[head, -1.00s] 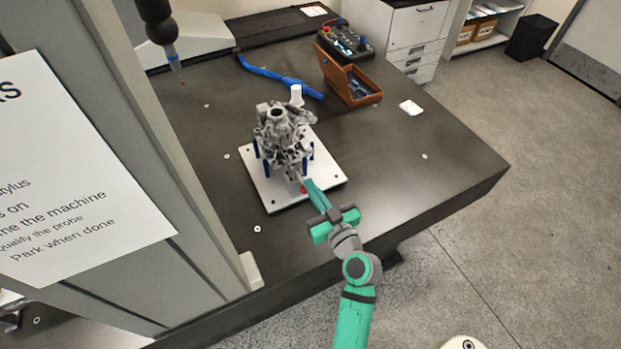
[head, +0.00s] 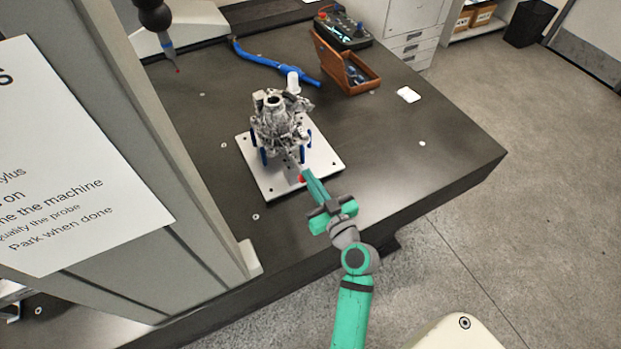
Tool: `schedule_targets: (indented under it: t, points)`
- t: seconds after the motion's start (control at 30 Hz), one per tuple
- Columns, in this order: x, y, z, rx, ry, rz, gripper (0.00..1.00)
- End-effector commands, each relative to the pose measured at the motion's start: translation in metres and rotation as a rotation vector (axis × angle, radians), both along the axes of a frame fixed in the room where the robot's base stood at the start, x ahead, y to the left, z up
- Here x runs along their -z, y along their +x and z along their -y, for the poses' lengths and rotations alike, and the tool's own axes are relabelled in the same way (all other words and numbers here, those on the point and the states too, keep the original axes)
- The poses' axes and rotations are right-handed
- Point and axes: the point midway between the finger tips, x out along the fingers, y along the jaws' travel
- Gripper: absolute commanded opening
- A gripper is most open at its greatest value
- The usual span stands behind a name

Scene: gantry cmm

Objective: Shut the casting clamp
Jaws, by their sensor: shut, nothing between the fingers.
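The grey metal casting (head: 273,124) stands upright on a pale fixture plate (head: 262,179) with blue posts around it.
The probe (head: 170,50) hangs at the upper left beside the machine column. A blue hose (head: 265,62), an open brown case (head: 345,70) and a control box (head: 341,30) lie behind the plate.

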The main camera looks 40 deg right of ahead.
Motion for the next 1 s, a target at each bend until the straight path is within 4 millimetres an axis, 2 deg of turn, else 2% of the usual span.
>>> schedule_targets:
  t: [0.03, 0.17, 0.33, 0.5, 1.0]
  points:
    - [0.025, -0.006, 0.001, 0.000, 0.014, -0.047, 0.00]
    - [0.021, -0.006, 0.001, 0.000, 0.013, -0.044, 0.00]
    - [-0.001, -0.007, 0.000, 0.000, 0.008, -0.031, 0.00]
    - [-0.036, -0.008, -0.001, 0.001, -0.001, -0.007, 0.00]
    - [0.008, -0.079, -0.011, -0.002, 0.002, -0.004, 0.00]
